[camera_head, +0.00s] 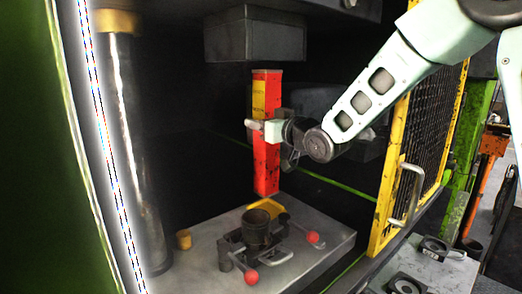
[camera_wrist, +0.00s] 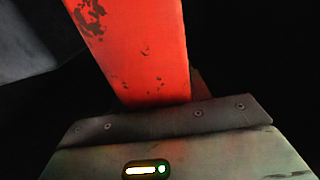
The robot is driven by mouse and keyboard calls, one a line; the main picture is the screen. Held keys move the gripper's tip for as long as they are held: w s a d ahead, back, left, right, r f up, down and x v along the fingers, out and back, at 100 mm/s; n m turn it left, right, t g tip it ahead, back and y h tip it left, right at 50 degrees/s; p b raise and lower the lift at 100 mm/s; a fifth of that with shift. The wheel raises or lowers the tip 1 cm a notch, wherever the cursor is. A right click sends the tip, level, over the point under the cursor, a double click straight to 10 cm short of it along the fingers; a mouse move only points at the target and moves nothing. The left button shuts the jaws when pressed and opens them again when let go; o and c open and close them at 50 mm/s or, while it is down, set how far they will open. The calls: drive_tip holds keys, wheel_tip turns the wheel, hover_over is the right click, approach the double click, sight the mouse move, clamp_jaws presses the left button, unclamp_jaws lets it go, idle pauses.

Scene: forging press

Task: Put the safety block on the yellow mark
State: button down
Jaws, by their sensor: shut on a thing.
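The safety block (camera_head: 266,165) is a tall red post with a yellow label near its top. My gripper (camera_head: 262,127) is shut on its upper half and holds it upright, below the press ram. The yellow mark (camera_head: 265,207) is on the press bed, just under the block's lower end. I cannot tell for certain whether the block's bottom touches the bed or hangs just above it. In the wrist view the red block (camera_wrist: 140,50) rises from behind the gripper's edge, with worn dark patches; the fingertips are hidden there.
The dark ram block (camera_head: 255,40) hangs close above the safety block. A die with a round cup (camera_head: 257,228) and red-knobbed handles (camera_head: 252,277) stands in front on the grey bed (camera_head: 320,250). A steel column (camera_head: 130,150) is at left, an open yellow mesh guard (camera_head: 425,130) at right.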

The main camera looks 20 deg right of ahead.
drive_tip(key=shift+f+p, duration=0.85)
drive_tip(key=shift+f, duration=1.75)
drive_tip(key=c, duration=0.7)
unclamp_jaws()
drive_tip(key=shift+f, duration=0.2)
drive_tip(key=shift+r, duration=0.15)
drive_tip(key=shift+s+d+b, duration=0.15)
drive_tip(key=shift+s+b, duration=0.15)
drive_tip(key=shift+s, duration=0.1)
drive_tip(key=b, duration=0.4)
approach(264, 143)
drive_tip(key=shift+w+d+f, duration=0.3)
drive_tip(key=shift+w+d, duration=0.15)
drive_tip(key=shift+w, duration=0.15)
drive_tip(key=shift+w+d+f, duration=0.3)
drive_tip(key=shift+w+d, duration=0.15)
drive_tip(key=shift+w, duration=0.2)
